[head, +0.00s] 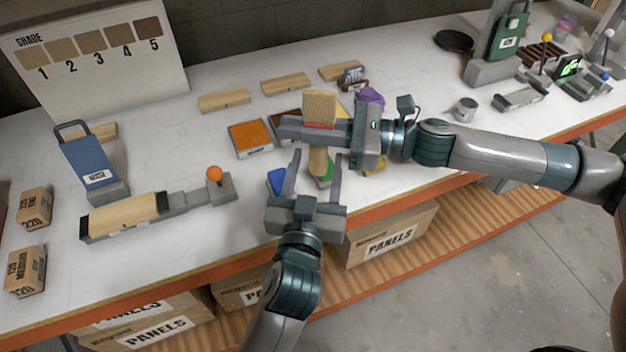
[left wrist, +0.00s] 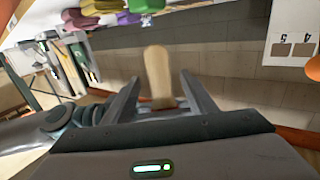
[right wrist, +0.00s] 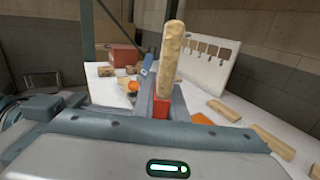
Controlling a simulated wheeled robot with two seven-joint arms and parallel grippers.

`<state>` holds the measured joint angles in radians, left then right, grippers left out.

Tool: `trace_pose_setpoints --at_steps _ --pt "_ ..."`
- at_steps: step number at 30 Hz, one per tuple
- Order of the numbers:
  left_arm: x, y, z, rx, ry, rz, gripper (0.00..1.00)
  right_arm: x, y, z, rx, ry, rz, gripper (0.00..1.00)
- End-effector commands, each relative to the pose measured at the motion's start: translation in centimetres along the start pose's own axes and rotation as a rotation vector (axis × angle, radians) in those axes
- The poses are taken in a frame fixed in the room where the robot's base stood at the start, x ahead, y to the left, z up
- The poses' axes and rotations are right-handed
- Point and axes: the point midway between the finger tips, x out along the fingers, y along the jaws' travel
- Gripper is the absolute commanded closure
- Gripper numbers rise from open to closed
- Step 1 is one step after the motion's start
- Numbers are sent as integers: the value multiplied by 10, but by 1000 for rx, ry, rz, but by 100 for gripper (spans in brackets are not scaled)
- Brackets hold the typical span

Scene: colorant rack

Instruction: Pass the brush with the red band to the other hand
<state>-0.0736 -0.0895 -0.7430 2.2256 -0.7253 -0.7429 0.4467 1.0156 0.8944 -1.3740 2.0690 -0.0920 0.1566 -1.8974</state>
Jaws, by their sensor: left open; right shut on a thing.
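The brush with the red band is upright, with its tan bristles (head: 319,106) on top, a red band below them and a pale wooden handle (head: 317,163) pointing down. My right gripper (head: 300,130) is shut on the brush around the red band; the band (right wrist: 162,106) and bristles (right wrist: 172,55) also show in the right wrist view. My left gripper (head: 316,172) is open below it, with its fingers on either side of the lower handle. In the left wrist view the handle (left wrist: 157,75) stands between the open fingers; whether they touch it I cannot tell.
An orange-topped block (head: 249,137), a blue item (head: 277,181) and a purple item (head: 369,97) lie on the white bench near the grippers. A lever with an orange knob (head: 214,173) stands to the left. Several wooden blocks lie behind.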

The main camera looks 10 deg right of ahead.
Motion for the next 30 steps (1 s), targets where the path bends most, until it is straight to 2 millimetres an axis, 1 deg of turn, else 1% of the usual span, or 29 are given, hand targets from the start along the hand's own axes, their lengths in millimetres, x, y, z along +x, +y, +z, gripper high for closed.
trace_pose_setpoints --at_steps 1,3,7,12,19,20,21,25,26,27,29,30 --pt "7 0 0 1 1 0 48 0 0 0 0 0 0 100" --pt "14 0 0 2 0 0 48 0 0 0 0 0 0 100" --pt "24 0 0 1 -1 0 48 0 0 0 0 0 0 100" --pt "28 0 0 -1 -1 0 48 0 0 0 0 0 0 100" --pt "28 0 0 -1 -1 0 48 0 0 0 0 0 0 100" --pt "28 0 0 -1 -1 0 53 0 0 0 0 0 0 100" --pt "28 0 0 -1 -1 0 63 0 0 0 0 0 0 100" --pt "28 0 0 -1 -1 0 93 0 0 0 0 0 0 100" --pt "28 0 0 -1 -1 0 93 0 0 0 0 0 0 100" --pt "28 0 0 -1 0 0 93 0 0 0 0 0 0 83" --pt "28 0 0 -1 0 0 93 0 0 0 0 0 0 69" --pt "28 0 0 0 0 0 93 0 0 0 0 0 0 66"
